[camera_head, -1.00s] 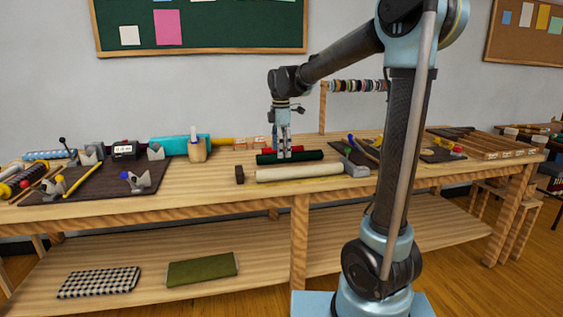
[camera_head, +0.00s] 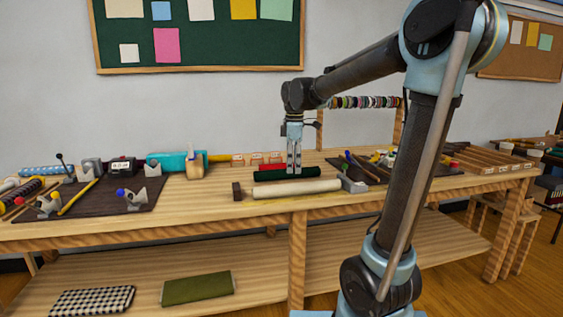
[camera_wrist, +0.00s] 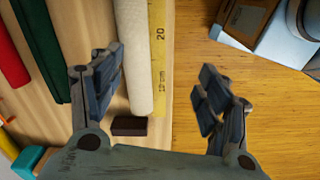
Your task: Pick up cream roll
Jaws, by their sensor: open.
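The cream roll (camera_head: 297,188) lies lengthwise on the workbench near its front edge, in front of a dark green roll (camera_head: 290,173). In the wrist view the cream roll (camera_wrist: 137,50) runs down from the top between the view's left side and middle, its near end close to the left finger. My gripper (camera_head: 294,168) points down over the rolls in the head view. In the wrist view my gripper (camera_wrist: 160,93) is open and empty, its fingers wide apart. The cream roll's end shows just inside the left finger; the gap's right part is over the floor.
A dark block (camera_head: 237,191) sits by the roll's left end and a grey weight (camera_head: 354,184) at its right end. A yellow ruler (camera_wrist: 160,45) lies along the bench edge. A red roll (camera_head: 272,167) lies behind the green one.

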